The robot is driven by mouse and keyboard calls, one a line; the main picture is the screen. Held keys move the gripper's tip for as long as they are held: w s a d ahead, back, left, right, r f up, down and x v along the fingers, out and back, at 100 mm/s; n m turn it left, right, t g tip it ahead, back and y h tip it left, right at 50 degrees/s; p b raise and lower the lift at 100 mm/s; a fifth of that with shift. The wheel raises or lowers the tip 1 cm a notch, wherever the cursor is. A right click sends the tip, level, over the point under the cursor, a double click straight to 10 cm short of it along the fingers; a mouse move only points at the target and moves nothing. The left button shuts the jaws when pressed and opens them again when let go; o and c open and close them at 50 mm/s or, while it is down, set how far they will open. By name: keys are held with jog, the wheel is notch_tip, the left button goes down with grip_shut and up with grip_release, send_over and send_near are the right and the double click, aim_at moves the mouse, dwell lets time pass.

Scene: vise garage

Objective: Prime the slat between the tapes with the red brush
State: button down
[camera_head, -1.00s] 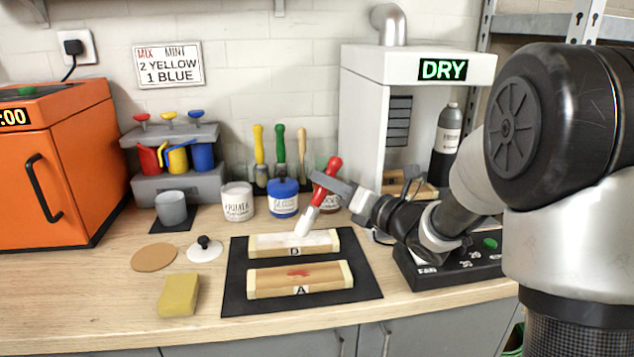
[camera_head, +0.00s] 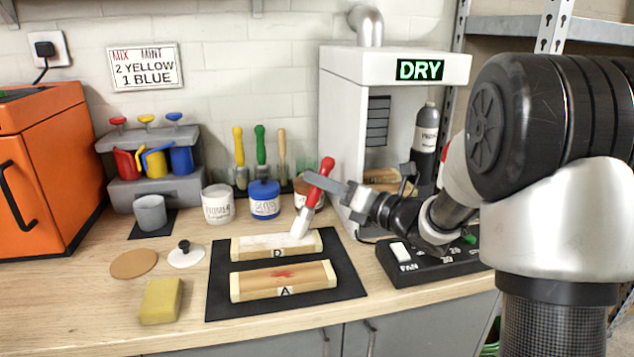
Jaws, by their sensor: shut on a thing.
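My gripper (camera_head: 326,184) is shut on the red brush (camera_head: 318,183), holding it tilted with its pale bristles (camera_head: 300,228) down at the right part of slat D (camera_head: 275,243). Whether the bristles touch the slat is hard to tell. Slat D lies at the back of a black mat (camera_head: 222,302). Its top looks white between cream-coloured tape at its ends. Slat A (camera_head: 258,284) lies in front of it, bare wood with a red mark in the middle and pale tape at both ends.
Behind the mat stand a white primer jar (camera_head: 218,206), a blue jar (camera_head: 265,202) and upright yellow, green and wooden-handled brushes. A yellow sponge (camera_head: 161,301) and a white lid (camera_head: 186,257) lie left. A control box (camera_head: 440,265) and DRY cabinet (camera_head: 340,130) stand right.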

jog(key=shift+m+t+h, duration=0.3)
jog(key=shift+t+h, duration=0.1)
jog(key=shift+t, duration=0.1)
jog(key=d, duration=0.1)
jog(key=w+d, duration=0.1)
jog(key=d, duration=0.2)
jog(key=shift+w+r, duration=0.15)
jog(key=shift+r, duration=0.1)
jog(key=shift+s+a+r, duration=0.15)
jog(key=shift+s+a, duration=0.05)
jog(key=shift+a, duration=0.85)
jog(key=shift+s+a+r, duration=0.15)
jog(key=shift+s+a, duration=0.05)
jog(key=shift+a, duration=0.85)
jog(key=s+a, duration=0.2)
jog(key=a, duration=1)
jog(key=shift+s+f, duration=0.3)
jog(key=shift+f, duration=0.1)
